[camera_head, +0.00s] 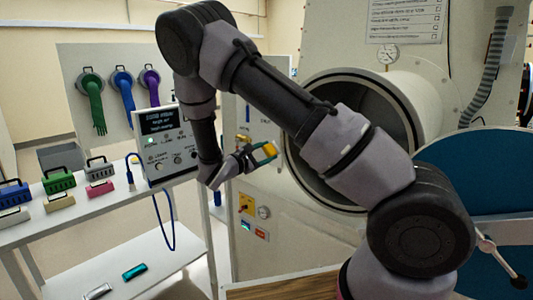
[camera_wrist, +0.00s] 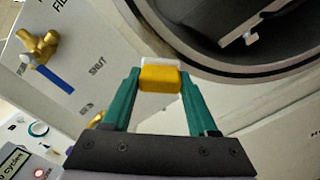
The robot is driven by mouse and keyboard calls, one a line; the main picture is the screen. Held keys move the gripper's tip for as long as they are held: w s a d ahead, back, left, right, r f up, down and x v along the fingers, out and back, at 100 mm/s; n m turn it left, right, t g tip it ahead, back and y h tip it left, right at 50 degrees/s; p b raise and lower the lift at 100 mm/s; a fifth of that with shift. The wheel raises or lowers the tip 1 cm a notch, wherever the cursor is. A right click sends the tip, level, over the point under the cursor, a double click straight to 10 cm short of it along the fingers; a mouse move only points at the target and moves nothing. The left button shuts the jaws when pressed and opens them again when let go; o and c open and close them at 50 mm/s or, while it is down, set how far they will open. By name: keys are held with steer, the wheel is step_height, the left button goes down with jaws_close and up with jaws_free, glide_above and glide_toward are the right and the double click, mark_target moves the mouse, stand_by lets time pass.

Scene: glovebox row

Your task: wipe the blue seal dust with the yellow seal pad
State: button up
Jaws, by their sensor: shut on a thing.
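The yellow seal pad (camera_wrist: 161,78) has a white upper layer and is pinched between the green fingers of my gripper (camera_wrist: 160,92). In the head view the pad (camera_head: 269,149) is held in the air by my gripper (camera_head: 257,158), left of the round port. The port's dark seal ring (camera_head: 303,172) surrounds a deep opening, and my arm hides part of it. In the wrist view the ring (camera_wrist: 205,79) curves just beyond the pad; I see a gap or overlap there but cannot tell contact. I cannot make out blue dust in either view.
A brass valve (camera_wrist: 38,47) with a blue handle (camera_wrist: 52,80) stands left of the port. A control box (camera_head: 165,140) sits on the shelf's right end, with colored caddies to its left. The blue round door (camera_head: 480,175) hangs open at right.

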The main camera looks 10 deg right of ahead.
steer(key=shift+x, duration=1.05)
